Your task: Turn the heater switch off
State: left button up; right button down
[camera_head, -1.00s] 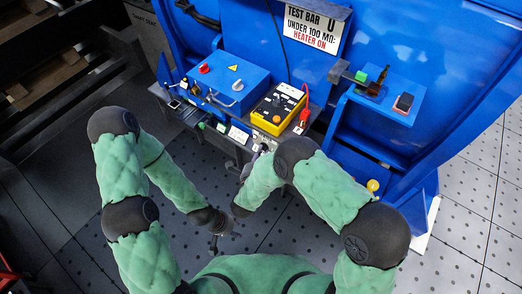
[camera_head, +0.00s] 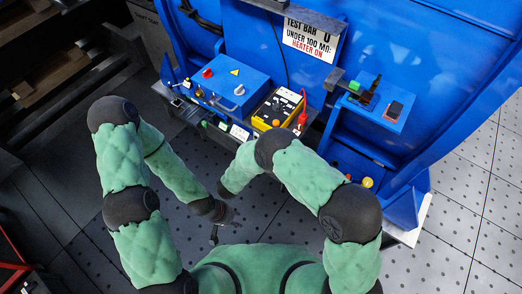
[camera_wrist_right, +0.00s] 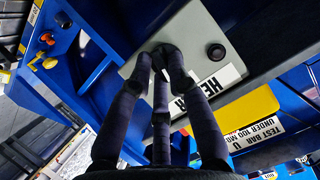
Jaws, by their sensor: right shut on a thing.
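The heater panel is a grey plate (camera_wrist_right: 206,22) with a white label (camera_wrist_right: 218,78) whose visible letters begin "HE", in the right wrist view.
A blue box (camera_head: 232,88) with a red knob and a yellow meter (camera_head: 278,108) stand on the bench. A sign (camera_head: 311,40) reads "TEST BAR U UNDER 100 MΩ: HEATER ON". A blue shelf (camera_head: 385,108) stands right. The floor (camera_head: 460,215) at right is clear.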

jog(key=shift+a+n+g+h+p, duration=0.1)
jog(key=shift+n+g+h+p, duration=0.35)
jog(key=shift+n, duration=0.35)
jog(key=c, duration=1.4)
grip_release()
jog(key=shift+c, duration=0.2)
